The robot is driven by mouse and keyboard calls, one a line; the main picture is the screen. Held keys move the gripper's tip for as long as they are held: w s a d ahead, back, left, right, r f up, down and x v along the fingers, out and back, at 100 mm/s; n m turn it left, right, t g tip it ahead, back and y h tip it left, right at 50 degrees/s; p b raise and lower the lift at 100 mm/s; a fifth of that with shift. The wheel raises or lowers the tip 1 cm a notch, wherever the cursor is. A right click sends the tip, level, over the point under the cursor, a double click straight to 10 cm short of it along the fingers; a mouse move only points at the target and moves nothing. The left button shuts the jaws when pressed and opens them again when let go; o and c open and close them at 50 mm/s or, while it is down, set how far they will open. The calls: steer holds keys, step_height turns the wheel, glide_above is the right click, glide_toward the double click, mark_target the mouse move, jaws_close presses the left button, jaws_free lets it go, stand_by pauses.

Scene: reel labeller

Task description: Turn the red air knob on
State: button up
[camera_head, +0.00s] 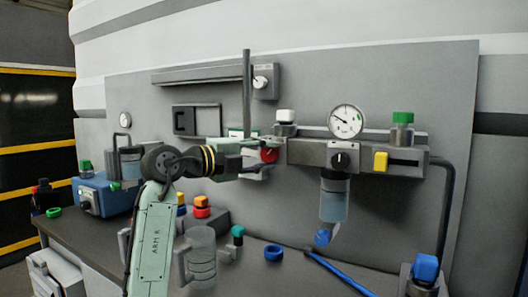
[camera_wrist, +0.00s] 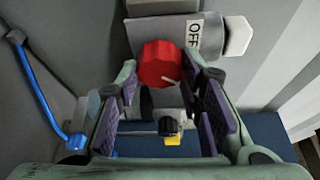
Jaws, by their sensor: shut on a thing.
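The red air knob (camera_wrist: 160,63) shows in the wrist view between the tips of my gripper's two fingers, with a pale pointer mark at its lower right. My gripper (camera_wrist: 161,72) is shut on it. A white label reading OFF (camera_wrist: 195,33) is beside the knob, on a grey pipe body. In the head view the red knob (camera_head: 269,155) is at the left end of the air unit, partly hidden by my gripper (camera_head: 262,159), which reaches it from the left.
Right of the knob are a black knob (camera_head: 340,160), a pressure gauge (camera_head: 346,121), a yellow button (camera_head: 380,162) and a clear bowl (camera_head: 333,200). A vertical grey post (camera_head: 246,85) stands close to my gripper. A blue box (camera_head: 100,196) and several small parts lie on the bench.

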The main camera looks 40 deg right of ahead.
steer(key=shift+m, duration=0.5)
steer(key=shift+y, duration=0.3)
steer(key=o, duration=1.2)
steer(key=shift+c, duration=0.2)
steer(key=a+r, duration=0.1)
steer(key=a, duration=1.1)
